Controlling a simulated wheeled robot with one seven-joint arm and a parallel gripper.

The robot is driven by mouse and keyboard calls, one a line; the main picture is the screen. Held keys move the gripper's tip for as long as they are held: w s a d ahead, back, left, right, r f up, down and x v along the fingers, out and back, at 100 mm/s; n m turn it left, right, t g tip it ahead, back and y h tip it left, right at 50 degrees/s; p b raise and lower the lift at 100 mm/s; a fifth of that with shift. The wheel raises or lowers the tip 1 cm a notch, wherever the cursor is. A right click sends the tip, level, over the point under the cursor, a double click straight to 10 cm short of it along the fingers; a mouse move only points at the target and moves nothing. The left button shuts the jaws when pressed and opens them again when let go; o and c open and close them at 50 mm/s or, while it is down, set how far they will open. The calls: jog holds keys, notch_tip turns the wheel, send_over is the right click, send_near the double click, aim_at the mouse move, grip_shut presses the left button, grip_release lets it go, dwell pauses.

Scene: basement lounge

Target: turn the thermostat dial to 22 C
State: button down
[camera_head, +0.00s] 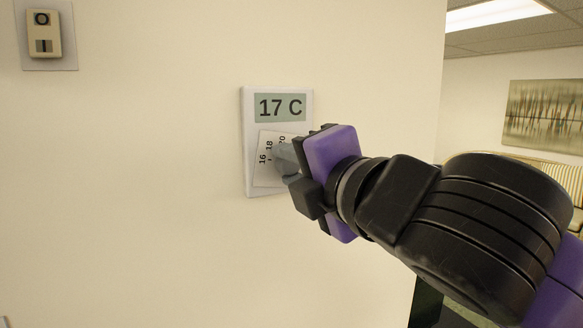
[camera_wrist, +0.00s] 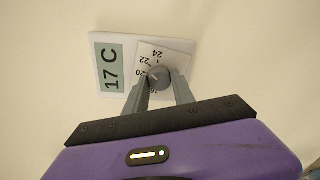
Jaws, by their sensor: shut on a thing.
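The thermostat (camera_head: 247,150) is a white wall box with a green-grey display (camera_head: 280,107) that reads 17 C. Below the display is a tilted white scale plate (camera_head: 262,172) with numbers such as 16, 18 and 20. In the wrist view, the grey round dial (camera_wrist: 158,76) sits on the plate, with 20, 22 and 24 visible around it. My gripper (camera_head: 287,158) is at the dial, its two grey fingers on either side of it and shut on it. The fingers and my purple hand hide the dial and the right part of the plate in the head view.
A small beige wall device (camera_head: 44,34) on a grey plate is at the upper left. The wall around the thermostat is bare. The wall ends at a corner to the right, and beyond it are a painting (camera_head: 544,115) and a striped seat (camera_head: 568,176).

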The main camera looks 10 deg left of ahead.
jog(key=shift+d, duration=0.1)
dwell(0.3)
jog(key=c, duration=1.1)
grip_release()
jog(key=shift+o, duration=0.2)
jog(key=shift+s, duration=0.1)
jog(key=b+v, duration=0.1)
jog(key=v, duration=0.6)
jog(key=shift+s+d+b, duration=0.2)
jog(key=shift+s+b, duration=0.05)
jog(key=shift+b, duration=0.1)
jog(key=shift+m, duration=0.3)
